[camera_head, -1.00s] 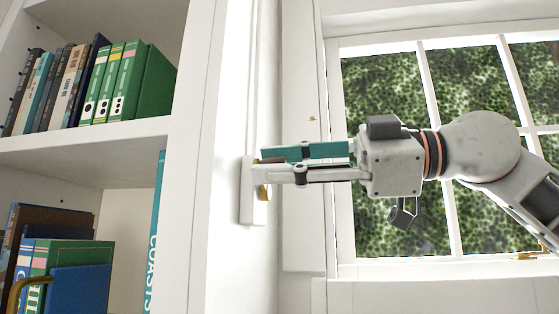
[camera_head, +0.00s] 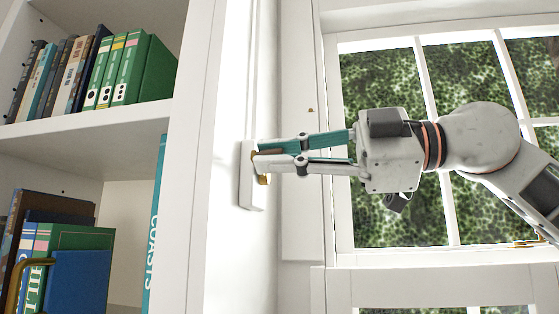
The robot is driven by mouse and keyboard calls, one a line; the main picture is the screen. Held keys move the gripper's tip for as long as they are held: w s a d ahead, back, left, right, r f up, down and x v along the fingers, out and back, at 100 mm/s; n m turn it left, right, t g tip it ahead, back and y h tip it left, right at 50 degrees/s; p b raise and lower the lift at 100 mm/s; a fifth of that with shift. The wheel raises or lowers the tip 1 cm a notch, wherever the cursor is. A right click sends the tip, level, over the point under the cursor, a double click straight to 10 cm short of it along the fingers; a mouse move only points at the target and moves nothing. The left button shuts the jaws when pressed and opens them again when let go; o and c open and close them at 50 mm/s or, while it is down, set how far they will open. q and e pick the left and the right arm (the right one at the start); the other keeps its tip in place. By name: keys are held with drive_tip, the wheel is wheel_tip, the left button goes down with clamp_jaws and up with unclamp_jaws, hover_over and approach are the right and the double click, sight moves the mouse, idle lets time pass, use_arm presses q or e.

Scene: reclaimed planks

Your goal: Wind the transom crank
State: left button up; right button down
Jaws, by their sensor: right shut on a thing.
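The transom crank shows as a white wall plate (camera_head: 247,190) with small brass parts (camera_head: 263,180) on the white frame left of the window. My right gripper (camera_head: 262,156) reaches in from the right and is shut at the crank, its teal-padded fingers level with the top of the plate. The fingers hide most of the crank handle, so its exact angle cannot be told. My left gripper is not in view.
A white bookcase (camera_head: 105,125) with several books stands at the left, its side panel close to the crank. A curved brass piece (camera_head: 18,285) shows at lower left. A paned window (camera_head: 430,90) lies behind my right arm, with a brass fitting (camera_head: 527,241) on its sill.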

drive_tip(key=f+n, duration=0.1)
drive_tip(key=n+b, duration=0.1)
drive_tip(key=n, duration=0.1)
drive_tip(key=shift+s+f, duration=0.1)
drive_tip(key=shift+f, duration=0.3)
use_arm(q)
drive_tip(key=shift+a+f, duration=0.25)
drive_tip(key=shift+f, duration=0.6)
use_arm(e)
drive_tip(key=w+d+f+n, duration=0.1)
drive_tip(key=w+f+n, duration=0.4)
drive_tip(key=n, duration=1.2)
drive_tip(key=shift+w+f+n, duration=0.3)
drive_tip(key=shift+w, duration=0.05)
use_arm(q)
drive_tip(key=shift+p, duration=0.3)
use_arm(e)
drive_tip(key=c, duration=2)
unclamp_jaws()
drive_tip(key=shift+w+a, duration=0.1)
